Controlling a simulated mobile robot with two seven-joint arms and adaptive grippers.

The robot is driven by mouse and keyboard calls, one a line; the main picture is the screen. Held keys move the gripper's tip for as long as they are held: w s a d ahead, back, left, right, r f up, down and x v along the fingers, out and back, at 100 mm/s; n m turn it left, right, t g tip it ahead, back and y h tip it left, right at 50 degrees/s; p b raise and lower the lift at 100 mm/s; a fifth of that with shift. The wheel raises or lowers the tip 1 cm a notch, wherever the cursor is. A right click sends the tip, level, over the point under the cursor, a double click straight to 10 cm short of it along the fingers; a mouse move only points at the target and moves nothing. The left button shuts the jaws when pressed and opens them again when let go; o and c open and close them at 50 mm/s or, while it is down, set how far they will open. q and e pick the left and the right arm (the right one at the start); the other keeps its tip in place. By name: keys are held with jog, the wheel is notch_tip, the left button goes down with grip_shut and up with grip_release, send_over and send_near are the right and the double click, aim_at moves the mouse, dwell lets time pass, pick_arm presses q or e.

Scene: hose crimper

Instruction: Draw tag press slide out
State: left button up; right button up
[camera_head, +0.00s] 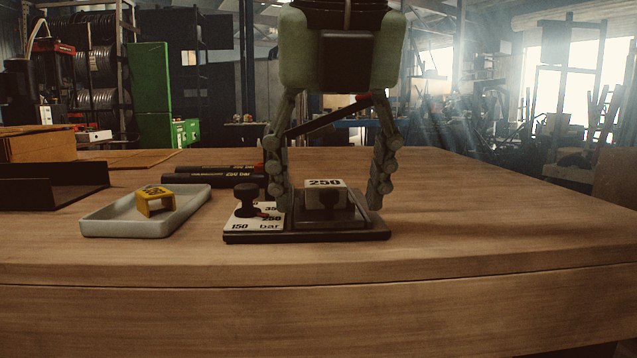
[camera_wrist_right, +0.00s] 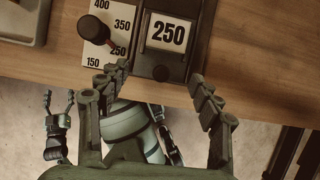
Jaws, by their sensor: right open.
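The tag press (camera_head: 345,236) is a dark flat base near the table's front edge. On its right half is a block with a white "250" plate (camera_head: 325,184), and a dark slide knob (camera_head: 329,203) stands in front of it. The wrist view also shows the plate (camera_wrist_right: 168,33) and the knob (camera_wrist_right: 161,73). My right gripper (camera_head: 330,198) points down over the press, open and empty, with one finger on each side of the block and knob. In the wrist view its fingertips (camera_wrist_right: 161,78) are apart around the knob.
Left of the block, a white scale plate (camera_head: 243,224) with pressure numbers carries a black selector knob (camera_head: 246,196), its pointer near 250. Dark cylinders (camera_head: 215,180) lie behind. The table's right side is clear.

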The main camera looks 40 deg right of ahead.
dwell(0.5)
notch_tip(320, 180, up, 9)
jog(key=p, duration=0.6)
dwell(0.5)
dwell(0.4)
